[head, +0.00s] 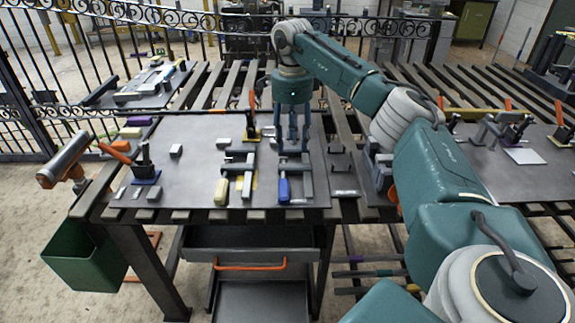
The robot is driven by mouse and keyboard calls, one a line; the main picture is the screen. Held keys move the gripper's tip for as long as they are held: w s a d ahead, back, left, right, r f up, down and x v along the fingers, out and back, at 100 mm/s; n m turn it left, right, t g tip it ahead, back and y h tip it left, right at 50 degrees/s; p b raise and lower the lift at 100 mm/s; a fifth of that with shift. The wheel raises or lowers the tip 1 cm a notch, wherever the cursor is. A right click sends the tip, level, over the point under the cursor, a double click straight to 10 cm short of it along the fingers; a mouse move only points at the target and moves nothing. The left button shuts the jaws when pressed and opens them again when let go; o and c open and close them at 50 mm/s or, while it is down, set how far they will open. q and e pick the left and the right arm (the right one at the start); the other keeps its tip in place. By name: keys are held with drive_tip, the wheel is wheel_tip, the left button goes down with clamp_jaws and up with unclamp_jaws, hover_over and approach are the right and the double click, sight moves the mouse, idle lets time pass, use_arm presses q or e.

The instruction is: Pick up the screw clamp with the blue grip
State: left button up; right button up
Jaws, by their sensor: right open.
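The screw clamp with the blue grip (284,189) lies on the dark metal table near its front edge, its grip toward me and its grey bar to the right and behind. My right gripper (293,147) points straight down over the far end of this clamp, with its fingers open. At this size I cannot tell whether the fingertips touch the clamp. A similar clamp with a yellow grip (222,190) lies to the left. My left gripper is not in view.
Small grey blocks (176,151) and a dark upright tool on a blue base (146,177) stand on the table's left part. A green bin (85,257) hangs at the left front. An open drawer (250,240) is below. A scrollwork fence (150,15) runs behind.

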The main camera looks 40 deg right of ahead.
sight(289, 167)
wheel_tip(289, 167, down, 4)
drive_tip(key=shift+s+a+r, duration=0.1)
drive_tip(key=shift+s, duration=0.05)
drive_tip(key=shift+f, duration=0.25)
drive_tip(key=shift+a+f+p, duration=0.1)
drive_tip(key=shift+f+p, duration=0.25)
drive_tip(key=shift+f, duration=0.05)
drive_tip(key=f, duration=0.2)
drive_tip(key=f+p, duration=0.1)
drive_tip(key=shift+w+a+f, duration=0.15)
drive_tip(key=shift+w+f, duration=0.1)
drive_tip(key=shift+w, duration=0.05)
drive_tip(key=shift+f, duration=0.35)
drive_tip(key=shift+w+f, duration=0.1)
drive_tip(key=shift+c, duration=0.3)
drive_tip(key=c, duration=0.8)
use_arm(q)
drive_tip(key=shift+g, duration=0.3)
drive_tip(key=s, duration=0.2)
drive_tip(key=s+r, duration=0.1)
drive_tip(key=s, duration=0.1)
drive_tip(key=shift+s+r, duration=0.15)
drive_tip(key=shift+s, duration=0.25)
use_arm(e)
clamp_jaws()
